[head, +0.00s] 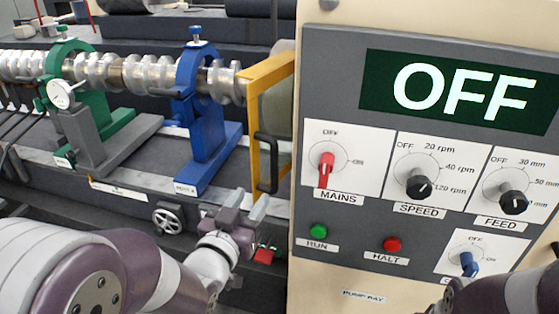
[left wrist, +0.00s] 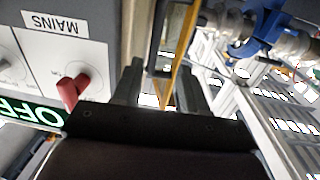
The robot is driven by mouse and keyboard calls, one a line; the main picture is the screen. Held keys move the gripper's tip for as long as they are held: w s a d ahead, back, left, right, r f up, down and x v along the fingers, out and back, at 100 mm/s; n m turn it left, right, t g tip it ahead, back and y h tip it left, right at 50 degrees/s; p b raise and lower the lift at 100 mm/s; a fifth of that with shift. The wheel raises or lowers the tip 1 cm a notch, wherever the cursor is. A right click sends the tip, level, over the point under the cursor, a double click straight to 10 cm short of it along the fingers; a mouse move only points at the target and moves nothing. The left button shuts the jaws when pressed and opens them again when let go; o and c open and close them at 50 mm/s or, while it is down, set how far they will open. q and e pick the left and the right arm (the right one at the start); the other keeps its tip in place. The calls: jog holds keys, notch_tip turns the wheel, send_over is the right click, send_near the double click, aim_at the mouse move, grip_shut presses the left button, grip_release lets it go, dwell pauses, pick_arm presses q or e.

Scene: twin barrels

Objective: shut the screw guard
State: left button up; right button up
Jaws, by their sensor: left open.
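The screw guard (head: 256,120) is a yellow frame with a black upright handle (head: 267,165), standing just left of the control panel. The silver screw (head: 130,72) lies uncovered to its left. My left gripper (head: 245,205) is open and empty, below and slightly left of the handle. In the left wrist view the open fingers (left wrist: 160,90) point toward the guard's yellow bar (left wrist: 178,48) and its black handle (left wrist: 157,45), which show beyond the tips. Contact cannot be told. Part of my right arm shows at the lower right; its gripper is not visible.
The control panel (head: 345,75) reads OFF, with a red MAINS switch (head: 326,168) close to my left gripper. A blue stand (head: 205,140) and a green stand (head: 95,110) straddle the screw. A handwheel (head: 168,218) and a small red block (head: 264,255) are near the gripper.

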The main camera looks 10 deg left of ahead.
aim_at(274, 169)
pick_arm(q)
jog(key=w+p, duration=0.1)
jog(key=w, duration=0.2)
jog(key=w+d+p, duration=0.1)
jog(key=w, duration=0.3)
jog(key=w+d, duration=0.1)
jog(key=w, duration=0.3)
jog(key=shift+w+r+p, duration=0.15)
jog(key=shift+r+p, duration=0.05)
jog(key=shift+p, duration=0.2)
jog(key=shift+w+d, duration=0.15)
jog(key=shift+w, duration=0.15)
jog(key=shift+w+a+f, duration=0.1)
jog(key=shift+w+a, duration=0.05)
jog(key=shift+a, duration=0.05)
grip_shut()
pick_arm(e)
jog(key=r, duration=0.2)
jog(key=shift+d+r, duration=0.35)
jog(key=shift+r, duration=0.05)
